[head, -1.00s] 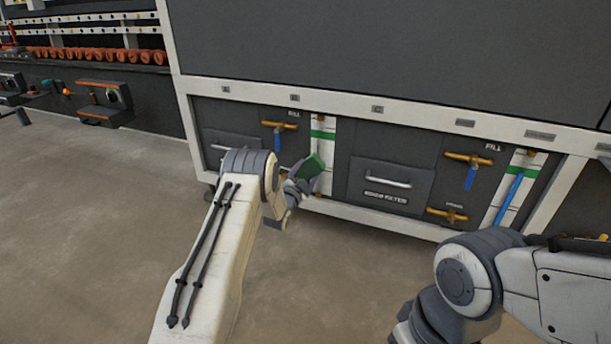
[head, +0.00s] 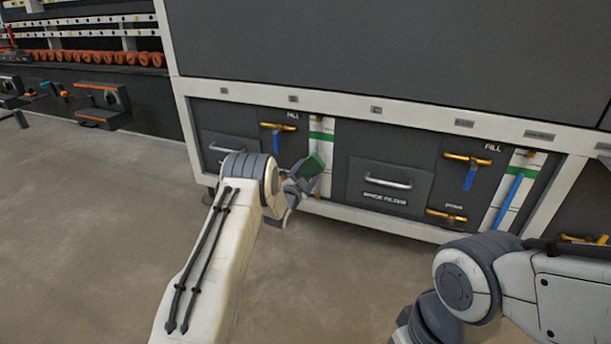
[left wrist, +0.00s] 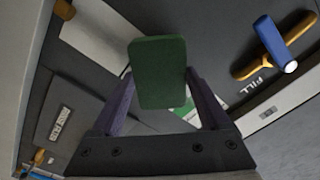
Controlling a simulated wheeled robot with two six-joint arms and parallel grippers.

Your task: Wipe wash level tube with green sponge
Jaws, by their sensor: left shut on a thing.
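The green sponge (head: 312,167) is held by my left gripper (head: 300,178), in front of the lower part of the left white level panel (head: 321,150). This panel has a green band near its top. In the left wrist view the sponge (left wrist: 158,72) sits between the two fingertips and covers part of the white strip (left wrist: 95,32) behind it. I cannot tell whether the sponge touches the panel. A tube on this panel is not clear behind the sponge. My right arm shows at the lower right; its gripper is out of view.
A second level panel with a blue tube (head: 508,202) is at the right. Brass valves with blue handles, one left of the sponge (head: 278,128), stick out from the washer front. A drawer with a handle (head: 387,182) is between the panels. The floor (head: 90,220) is clear.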

